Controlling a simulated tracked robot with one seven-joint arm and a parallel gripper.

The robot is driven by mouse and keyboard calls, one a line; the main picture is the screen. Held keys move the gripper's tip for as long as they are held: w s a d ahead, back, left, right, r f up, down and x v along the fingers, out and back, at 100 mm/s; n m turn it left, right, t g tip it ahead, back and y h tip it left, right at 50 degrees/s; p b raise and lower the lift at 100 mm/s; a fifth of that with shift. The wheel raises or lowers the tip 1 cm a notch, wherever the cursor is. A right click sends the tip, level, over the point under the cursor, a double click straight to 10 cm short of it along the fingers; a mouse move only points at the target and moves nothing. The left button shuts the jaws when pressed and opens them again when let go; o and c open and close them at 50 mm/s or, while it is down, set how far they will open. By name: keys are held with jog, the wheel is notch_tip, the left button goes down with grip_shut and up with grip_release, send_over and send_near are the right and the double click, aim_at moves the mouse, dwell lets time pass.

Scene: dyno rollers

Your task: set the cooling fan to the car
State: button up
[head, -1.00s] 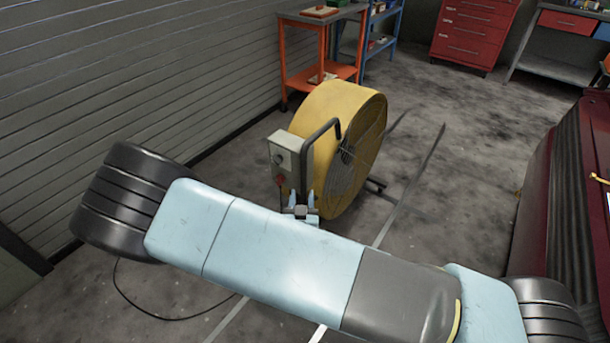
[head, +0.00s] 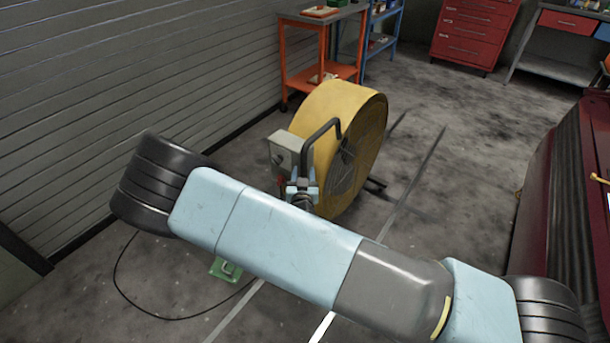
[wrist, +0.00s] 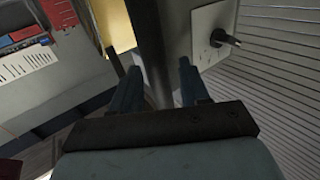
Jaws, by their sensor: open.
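The cooling fan, a yellow drum (head: 335,105) with a dark round grille, stands on the floor in the middle of the head view. Its dark bent handle (head: 309,150) rises beside a grey control box (head: 290,146) with a knob. The car (head: 565,185), dark red, shows only in part at the right edge. My gripper (head: 303,186) is open at the handle's lower part. In the wrist view the handle (wrist: 149,45) runs between the two blue fingers of my gripper (wrist: 160,75). Whether they touch it, I cannot tell. My arm hides the floor in front of the fan.
An orange cart (head: 318,55) and a blue shelf (head: 375,35) stand behind the fan. A red drawer cabinet (head: 473,32) is farther back. The slatted wall (head: 130,75) is left. A black cable (head: 130,295) and a green object (head: 225,268) lie on the floor. Floor between fan and car is open.

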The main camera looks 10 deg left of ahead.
jog(key=shift+c, duration=0.3)
grip_shut()
jog(key=shift+d, duration=0.3)
jog(key=shift+a, duration=0.1)
